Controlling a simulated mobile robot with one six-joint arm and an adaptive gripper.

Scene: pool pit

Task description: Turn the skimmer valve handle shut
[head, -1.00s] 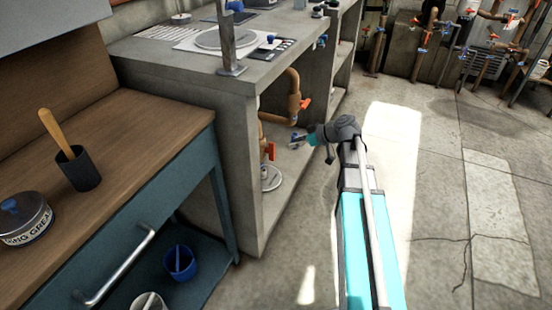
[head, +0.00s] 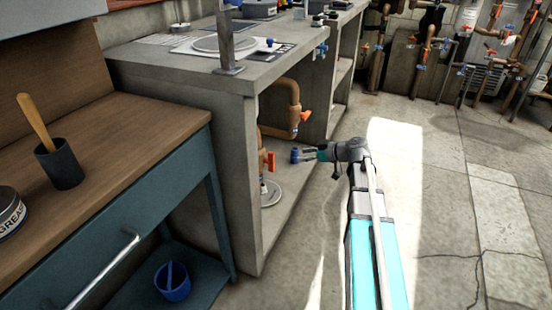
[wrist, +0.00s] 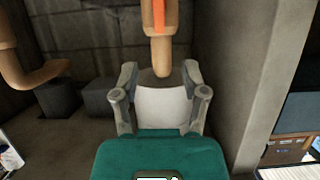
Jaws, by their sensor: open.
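Brown pipes with orange handles run inside the concrete bench opening in the head view. One orange handle (head: 304,116) is on the upper pipe (head: 291,92); another orange handle (head: 269,160) is lower and further left. No label shows which is the skimmer valve. My gripper (head: 309,154) reaches left toward the opening, right of the lower handle. A small blue piece (head: 295,155) shows at its tips; I cannot tell whether they touch. In the wrist view my gripper (wrist: 160,72) is open, with a brown pipe (wrist: 162,58) and an orange handle (wrist: 159,16) ahead. Contact is not visible.
The concrete bench's front wall (head: 238,180) borders the opening on the left. A wooden-topped cabinet (head: 130,135) with a dark cup (head: 60,165) stands at the left. A blue bucket (head: 172,281) is on its lower shelf. Open floor (head: 450,190) lies to the right.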

